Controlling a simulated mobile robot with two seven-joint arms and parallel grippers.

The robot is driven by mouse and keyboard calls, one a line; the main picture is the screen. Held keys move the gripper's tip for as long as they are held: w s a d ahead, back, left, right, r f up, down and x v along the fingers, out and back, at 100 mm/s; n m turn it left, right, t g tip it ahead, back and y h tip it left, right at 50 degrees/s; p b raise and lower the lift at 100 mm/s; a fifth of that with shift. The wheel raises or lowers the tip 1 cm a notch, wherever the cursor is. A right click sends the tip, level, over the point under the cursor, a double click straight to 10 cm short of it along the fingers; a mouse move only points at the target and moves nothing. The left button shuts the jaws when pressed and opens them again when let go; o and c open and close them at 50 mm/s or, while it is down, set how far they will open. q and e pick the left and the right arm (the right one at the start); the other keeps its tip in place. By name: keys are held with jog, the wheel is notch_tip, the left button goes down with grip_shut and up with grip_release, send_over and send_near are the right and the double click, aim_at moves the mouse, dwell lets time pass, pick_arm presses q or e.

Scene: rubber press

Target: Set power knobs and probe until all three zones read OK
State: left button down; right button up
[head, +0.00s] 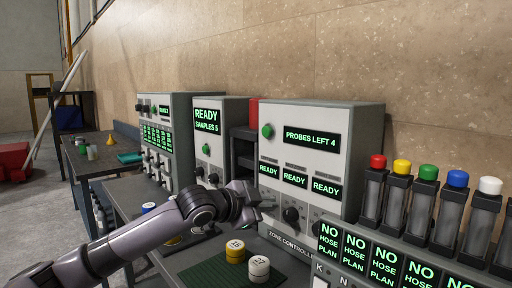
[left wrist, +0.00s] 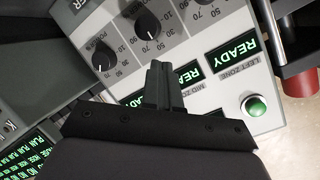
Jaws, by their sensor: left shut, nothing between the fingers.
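The zone controller (head: 365,150) is a pale box with a green button (head: 266,131), a display reading PROBES LEFT 4 (head: 311,137) and three zone displays reading READY (head: 296,178). Black power knobs sit below them; one (head: 291,215) shows clearly. My left gripper (head: 258,212) is in front of the panel's lower left and partly hides that area. In the left wrist view, its shut, empty fingers (left wrist: 162,85) point at the panel near two knobs, the mid one (left wrist: 148,25) and the right one (left wrist: 103,60). The green button (left wrist: 255,105) is to their right. My right gripper is out of view.
Yellow (head: 235,252) and white (head: 259,268) numbered sample pucks stand on a green mat (head: 205,272) in front of the controller. Capped tubes (head: 421,205) stand at right above NO HOSE PLAN displays. Two more machines stand left, one reading READY, SAMPLES 5 (head: 207,120).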

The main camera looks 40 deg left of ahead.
aim_at(265, 133)
pick_arm(q)
jog(key=s+a+r+m+t+b, duration=0.1)
jog(key=s+a+r+m+b, duration=0.2)
jog(key=r, duration=0.4)
jog(key=s+a+r+m+t+b, duration=0.2)
jog(key=s+a+r+m+b, duration=0.2)
jog(key=a+r+m+b, duration=0.2)
jog(key=shift+s+a+r+h, duration=0.15)
jog(key=shift+a+r+h, duration=0.25)
jog(key=shift+a+r, duration=0.5)
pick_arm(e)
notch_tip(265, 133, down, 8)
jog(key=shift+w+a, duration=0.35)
